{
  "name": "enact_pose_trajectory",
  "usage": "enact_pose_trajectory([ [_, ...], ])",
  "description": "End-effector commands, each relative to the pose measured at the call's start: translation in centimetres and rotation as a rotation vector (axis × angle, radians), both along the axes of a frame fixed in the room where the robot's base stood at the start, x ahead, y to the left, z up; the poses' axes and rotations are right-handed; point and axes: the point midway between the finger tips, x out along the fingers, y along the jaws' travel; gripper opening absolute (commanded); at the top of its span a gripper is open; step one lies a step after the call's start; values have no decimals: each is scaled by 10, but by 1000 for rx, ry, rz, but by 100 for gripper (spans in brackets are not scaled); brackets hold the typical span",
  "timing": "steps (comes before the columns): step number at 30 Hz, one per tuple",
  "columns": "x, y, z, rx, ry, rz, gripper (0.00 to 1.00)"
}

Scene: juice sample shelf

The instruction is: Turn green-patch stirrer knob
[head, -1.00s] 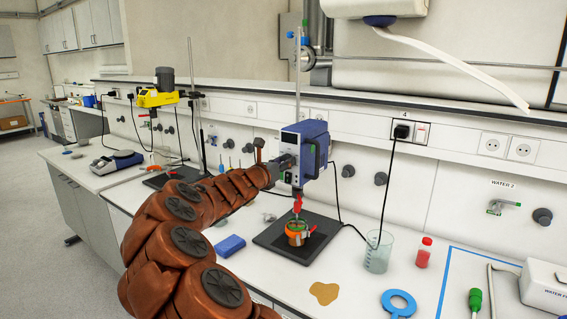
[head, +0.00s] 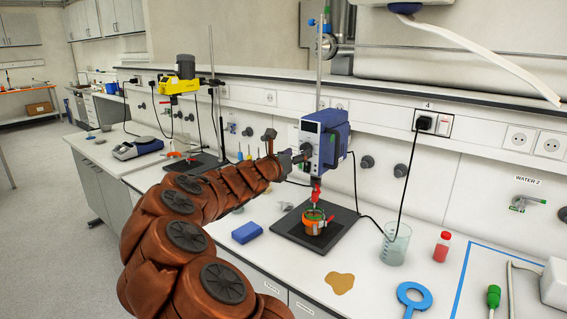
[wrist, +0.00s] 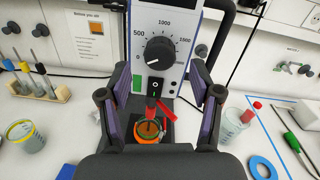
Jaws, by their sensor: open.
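The blue-and-white stirrer (head: 335,139) hangs on an upright stand over an orange-ringed vessel (head: 314,224). In the wrist view its white front (wrist: 176,23) bears a dark round knob (wrist: 160,53) inside a dial marked 500, 1000 and 1500. The green patch (wrist: 137,84) is low on the front, left of a black switch. My gripper (wrist: 160,77) is open, one finger on each side of the stirrer front. The knob lies between the fingers in the picture, and no contact with it shows. In the head view my gripper (head: 300,154) is close to the stirrer's front.
A yellow stirrer (head: 182,84) stands farther left. A glass beaker (head: 396,245) and a red bottle (head: 441,247) stand right of the stand's black base (head: 341,235). A blue block (head: 246,232), brown spill (head: 340,283) and blue ring (head: 414,297) lie on the bench. Black cables hang behind.

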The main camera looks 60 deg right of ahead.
Motion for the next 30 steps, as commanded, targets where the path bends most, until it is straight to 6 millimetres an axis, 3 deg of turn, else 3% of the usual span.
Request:
enact_pose_trajectory([
  [15,12,65,0,1,-1,2,64],
  [21,13,79,-2,3,-2,0,64],
  [30,13,84,-2,3,0,-2,64],
])
